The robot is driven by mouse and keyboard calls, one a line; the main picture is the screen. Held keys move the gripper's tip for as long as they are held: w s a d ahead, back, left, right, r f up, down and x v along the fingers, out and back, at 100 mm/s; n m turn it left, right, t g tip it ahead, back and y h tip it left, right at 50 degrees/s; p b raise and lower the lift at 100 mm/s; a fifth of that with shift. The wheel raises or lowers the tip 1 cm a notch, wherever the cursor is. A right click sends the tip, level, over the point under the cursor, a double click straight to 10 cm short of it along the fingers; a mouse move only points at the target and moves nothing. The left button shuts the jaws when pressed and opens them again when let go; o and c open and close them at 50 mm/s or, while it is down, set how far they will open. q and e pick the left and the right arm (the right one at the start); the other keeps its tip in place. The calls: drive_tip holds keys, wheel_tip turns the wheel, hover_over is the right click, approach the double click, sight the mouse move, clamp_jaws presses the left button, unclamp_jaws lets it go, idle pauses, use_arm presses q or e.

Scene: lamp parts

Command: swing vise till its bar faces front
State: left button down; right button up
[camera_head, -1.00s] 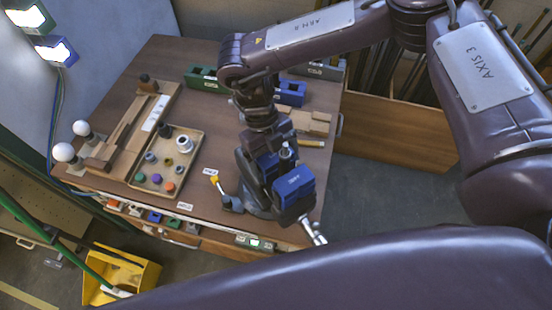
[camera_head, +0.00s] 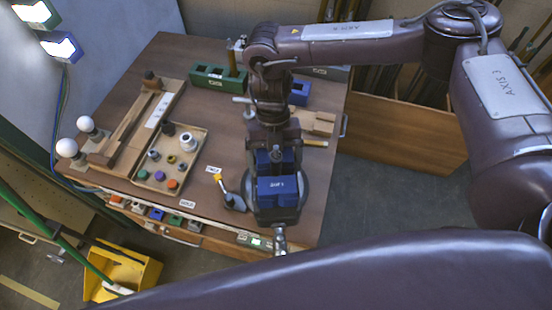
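The blue vise (camera_head: 278,190) stands on a dark round base near the front edge of the wooden table. Its silver bar (camera_head: 280,240) sticks out over that edge and points almost straight toward the front. My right gripper (camera_head: 276,145) reaches down from above at the back of the vise, close against it. Its fingertips are hidden among the dark parts and blue jaws, so I cannot tell whether it is shut on the vise. My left gripper is not in view.
A small lever with a yellow tip (camera_head: 218,178) lies just left of the vise base. A tray (camera_head: 196,142) of small parts and a wooden fixture (camera_head: 128,127) are further left. Green (camera_head: 216,78) and blue (camera_head: 299,92) blocks stand behind. Table between tray and vise is mostly clear.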

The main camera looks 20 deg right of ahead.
drive_tip(key=shift+w+a+r+m+t+y, duration=0.1)
drive_tip(key=shift+m+t+y, duration=0.15)
drive_tip(key=shift+m, duration=0.6)
drive_tip(key=shift+w+a+m+t+y, duration=0.15)
drive_tip(key=shift+m+y, duration=0.2)
drive_tip(key=shift+m, duration=0.9)
drive_tip(key=o, duration=1.2)
drive_tip(key=shift+w+d+r, duration=0.1)
drive_tip(key=shift+r, duration=0.15)
drive_tip(key=b+v, duration=0.1)
drive_tip(key=v, duration=0.6)
drive_tip(key=shift+d+r, duration=0.1)
